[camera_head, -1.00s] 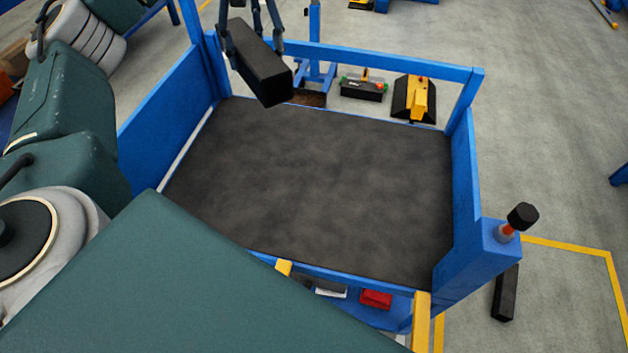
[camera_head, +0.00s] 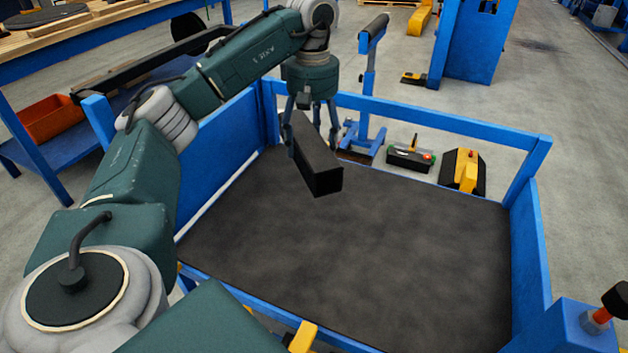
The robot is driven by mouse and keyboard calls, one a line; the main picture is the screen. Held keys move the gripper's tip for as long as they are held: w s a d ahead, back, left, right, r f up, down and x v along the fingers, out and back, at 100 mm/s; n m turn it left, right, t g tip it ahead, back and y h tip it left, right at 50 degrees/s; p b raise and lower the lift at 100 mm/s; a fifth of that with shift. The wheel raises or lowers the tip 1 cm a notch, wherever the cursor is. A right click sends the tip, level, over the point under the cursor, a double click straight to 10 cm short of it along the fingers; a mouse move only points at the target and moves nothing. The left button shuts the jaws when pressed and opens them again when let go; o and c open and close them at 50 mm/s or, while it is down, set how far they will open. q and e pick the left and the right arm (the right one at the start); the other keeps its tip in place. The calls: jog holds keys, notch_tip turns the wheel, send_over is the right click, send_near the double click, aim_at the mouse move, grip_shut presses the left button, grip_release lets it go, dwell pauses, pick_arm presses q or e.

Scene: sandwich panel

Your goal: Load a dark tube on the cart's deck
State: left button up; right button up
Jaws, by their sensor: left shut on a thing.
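My left gripper (camera_head: 312,128) is shut on a dark tube (camera_head: 318,165), a black square-section bar. It holds the tube above the far left part of the cart's deck (camera_head: 370,250), with the tube's near end pointing toward me and slightly right. The deck is a dark, mottled surface framed by blue rails. It is bare where I see it. I cannot tell the exact gap between the tube and the deck. My right gripper is not in view.
Blue side panels (camera_head: 222,150) and a blue far rail (camera_head: 440,118) bound the deck. Beyond the rail stand a blue stand (camera_head: 368,90), a black tool with a red knob (camera_head: 410,155) and a yellow-black block (camera_head: 462,170). A wooden-topped bench is at upper left.

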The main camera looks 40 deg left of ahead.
pick_arm(q)
jog(key=shift+f+b, duration=1.25)
jog(key=shift+f, duration=5.35)
jog(key=shift+r, duration=0.1)
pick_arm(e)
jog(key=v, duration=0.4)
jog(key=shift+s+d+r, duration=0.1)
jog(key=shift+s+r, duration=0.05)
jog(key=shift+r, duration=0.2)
pick_arm(q)
jog(key=o, duration=1.5)
jog(key=shift+f, duration=0.25)
jog(key=o, duration=0.4)
jog(key=shift+s, duration=0.1)
jog(key=shift+o, duration=0.2)
jog(key=shift+r, duration=0.15)
